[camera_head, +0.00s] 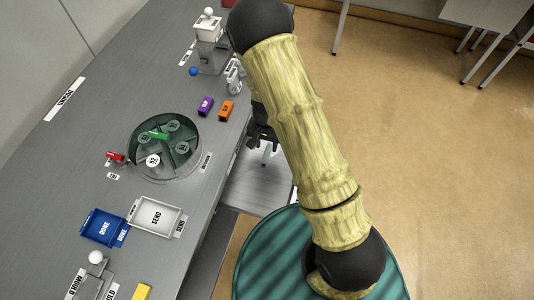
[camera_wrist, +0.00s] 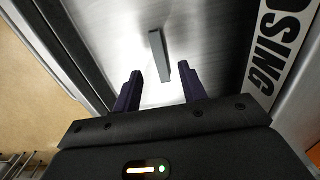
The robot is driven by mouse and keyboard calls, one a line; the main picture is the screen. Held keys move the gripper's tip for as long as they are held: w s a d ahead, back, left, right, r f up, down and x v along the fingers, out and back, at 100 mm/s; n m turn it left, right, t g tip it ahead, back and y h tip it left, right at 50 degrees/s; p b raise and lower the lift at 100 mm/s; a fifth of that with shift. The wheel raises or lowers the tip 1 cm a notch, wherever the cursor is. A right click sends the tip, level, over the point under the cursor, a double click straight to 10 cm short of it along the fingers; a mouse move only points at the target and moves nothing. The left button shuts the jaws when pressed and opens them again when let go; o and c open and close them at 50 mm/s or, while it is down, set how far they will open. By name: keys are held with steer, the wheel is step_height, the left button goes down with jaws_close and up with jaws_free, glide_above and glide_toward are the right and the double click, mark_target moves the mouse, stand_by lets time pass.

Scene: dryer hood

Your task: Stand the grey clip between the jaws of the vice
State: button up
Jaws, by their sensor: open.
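A grey bar (camera_wrist: 160,54), which looks like the grey clip, lies on a shiny metal floor in the wrist view. My gripper (camera_wrist: 160,72) is open, with its two dark purple fingers apart on either side of the bar's near end. The fingers do not visibly touch it, and its depth below them is unclear. In the head view my arm mostly hides the gripper, which is over an open metal drawer (camera_head: 255,184) at the bench's right side. A small grey fixture (camera_head: 234,76) on the bench may be the vice; I cannot tell for sure.
The grey bench (camera_head: 75,150) holds a green round carousel (camera_head: 138,139), a blue tray (camera_head: 89,228), a white tray (camera_head: 140,219), and purple (camera_head: 205,106) and orange (camera_head: 227,111) blocks. A knobbed press (camera_head: 208,30) stands at the back. Drawer walls bound my gripper's space.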

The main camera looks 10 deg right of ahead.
mark_target(267, 154)
steer(key=shift+f, duration=2.6)
jaws_close()
steer(key=shift+r, duration=0.1)
step_height(267, 154, up, 10)
steer(key=shift+p, duration=0.35)
